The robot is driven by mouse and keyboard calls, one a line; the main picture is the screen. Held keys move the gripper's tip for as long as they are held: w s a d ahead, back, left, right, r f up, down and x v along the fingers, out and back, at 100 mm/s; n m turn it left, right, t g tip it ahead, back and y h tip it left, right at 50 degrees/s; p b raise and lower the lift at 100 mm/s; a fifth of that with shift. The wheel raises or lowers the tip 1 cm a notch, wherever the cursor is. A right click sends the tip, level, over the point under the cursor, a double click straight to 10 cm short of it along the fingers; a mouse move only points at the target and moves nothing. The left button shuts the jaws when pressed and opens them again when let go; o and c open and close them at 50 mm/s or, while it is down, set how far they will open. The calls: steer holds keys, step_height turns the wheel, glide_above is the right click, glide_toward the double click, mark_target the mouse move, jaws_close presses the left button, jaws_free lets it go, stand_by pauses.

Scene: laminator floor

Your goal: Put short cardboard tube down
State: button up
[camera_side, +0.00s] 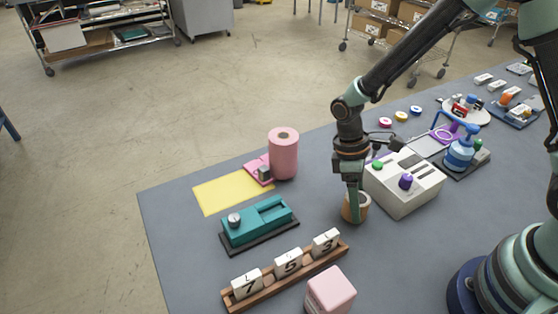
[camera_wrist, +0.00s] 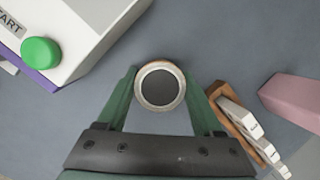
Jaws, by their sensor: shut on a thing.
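The short cardboard tube (camera_side: 348,211) is a small tan ring-like cylinder, upright, in the middle of the grey table in the side view. My gripper (camera_side: 355,205) points straight down over it, shut on it. In the wrist view the tube (camera_wrist: 160,86) shows from above as a pale round rim with a dark inside, between the two green fingers of my gripper (camera_wrist: 160,90). The tube's base looks at or very close to the table top; I cannot tell whether it touches.
A white box with a green button (camera_side: 404,185) stands close on the right. A teal device (camera_side: 259,222), a wooden rack with number blocks (camera_side: 270,287) and a pink block (camera_side: 330,291) lie to the left and front. A tall pink roll (camera_side: 284,155) stands behind left.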

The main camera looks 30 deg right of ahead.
steer(key=o, duration=1.4)
steer(key=shift+o, duration=0.2)
steer(key=d+v, duration=0.1)
steer(key=v, duration=1.1)
steer(key=s+d+r+m+t, duration=0.5)
steer(key=d+r+m+t, duration=0.2)
steer(key=r, duration=0.4)
steer(key=shift+r+m+t+y, duration=0.3)
steer(key=shift+r+t+y, duration=0.1)
steer(key=shift+t, duration=0.2)
steer(key=shift+o, duration=0.2)
steer(key=shift+s+d+r+m+t, duration=0.2)
steer(key=shift+s+d+m+t, duration=0.15)
steer(key=shift+d+m+t, duration=0.05)
